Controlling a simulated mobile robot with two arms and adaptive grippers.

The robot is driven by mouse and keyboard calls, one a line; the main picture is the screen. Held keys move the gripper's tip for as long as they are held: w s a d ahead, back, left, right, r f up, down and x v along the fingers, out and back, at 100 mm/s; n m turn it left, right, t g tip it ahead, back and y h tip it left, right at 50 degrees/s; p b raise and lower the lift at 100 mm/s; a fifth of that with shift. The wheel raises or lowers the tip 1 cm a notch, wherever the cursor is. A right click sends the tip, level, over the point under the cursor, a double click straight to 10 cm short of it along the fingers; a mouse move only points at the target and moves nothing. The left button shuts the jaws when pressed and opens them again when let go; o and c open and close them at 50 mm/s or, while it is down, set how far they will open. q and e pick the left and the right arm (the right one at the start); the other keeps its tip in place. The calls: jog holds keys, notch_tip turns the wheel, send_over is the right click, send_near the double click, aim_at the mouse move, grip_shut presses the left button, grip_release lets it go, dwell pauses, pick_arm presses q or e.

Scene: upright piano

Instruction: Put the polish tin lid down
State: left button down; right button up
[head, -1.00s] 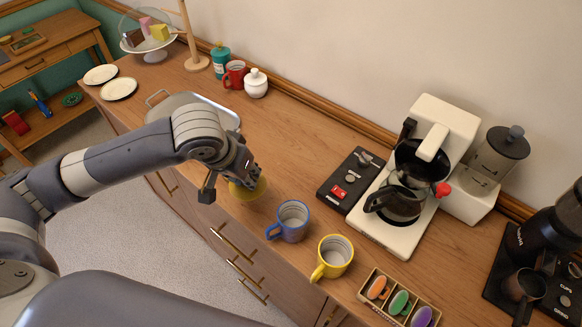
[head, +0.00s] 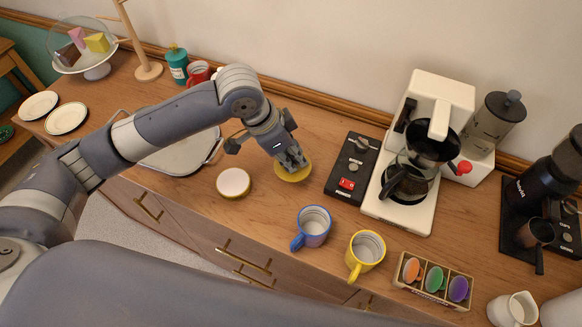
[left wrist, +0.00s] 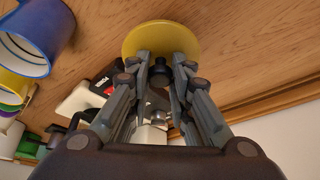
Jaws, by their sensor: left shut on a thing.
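The yellow polish tin lid (head: 293,175) is a round disc in my left gripper (head: 292,162), over the wooden counter between the tray and the coffee maker. My left gripper is shut on it. The lid also shows in the left wrist view (left wrist: 160,35), at the fingertips (left wrist: 160,58). I cannot tell if it touches the counter. A round tin (head: 233,183) with a pale top and yellowish rim stands on the counter to the left of the lid. My right gripper is not in view.
A blue mug (head: 313,226) and a yellow mug (head: 367,249) stand in front of the lid. A black panel with a red switch (head: 352,166) and a coffee maker (head: 402,205) are to its right. A metal tray (head: 183,156) lies left. Bare counter surrounds the lid.

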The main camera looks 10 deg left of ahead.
pick_arm(q)
jog(key=shift+f, duration=0.85)
notch_tip(320, 180, down, 4)
jog(key=shift+a+r+p, duration=0.1)
jog(key=shift+p, duration=0.25)
jog(key=c, duration=1.4)
grip_release()
jog(key=shift+c, duration=0.2)
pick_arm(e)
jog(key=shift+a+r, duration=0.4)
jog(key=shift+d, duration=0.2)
pick_arm(q)
jog(key=b+v, duration=0.1)
jog(key=v, duration=1.1)
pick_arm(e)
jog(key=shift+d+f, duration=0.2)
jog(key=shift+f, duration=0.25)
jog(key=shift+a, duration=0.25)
